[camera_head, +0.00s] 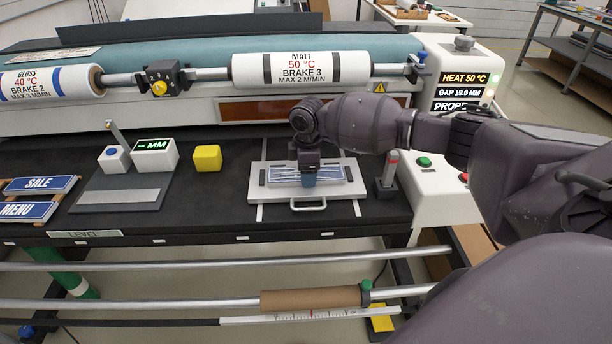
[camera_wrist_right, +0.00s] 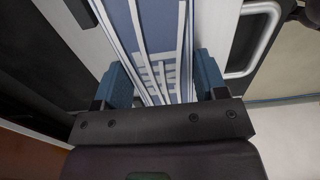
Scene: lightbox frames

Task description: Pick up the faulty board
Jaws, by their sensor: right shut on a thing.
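The faulty board (camera_head: 335,174), blue with white stripes, lies on a light grey carrier plate (camera_head: 262,187) that has a front handle. The board also shows in the right wrist view (camera_wrist_right: 150,28), running between my fingers. My right gripper (camera_head: 308,181) points down over the board's middle. Its blue fingers (camera_wrist_right: 162,82) are shut on the board's two long edges. The gripper hides part of the board, and I cannot tell whether it is clear of the plate. My left gripper is not in view.
SALE (camera_head: 39,184) and MENU (camera_head: 28,211) boards lie at the left. A yellow block (camera_head: 207,158) and a gap display (camera_head: 154,154) stand left of the plate. A grey post with a red top (camera_head: 389,172) stands close on the right. The laminator rollers (camera_head: 300,69) are behind.

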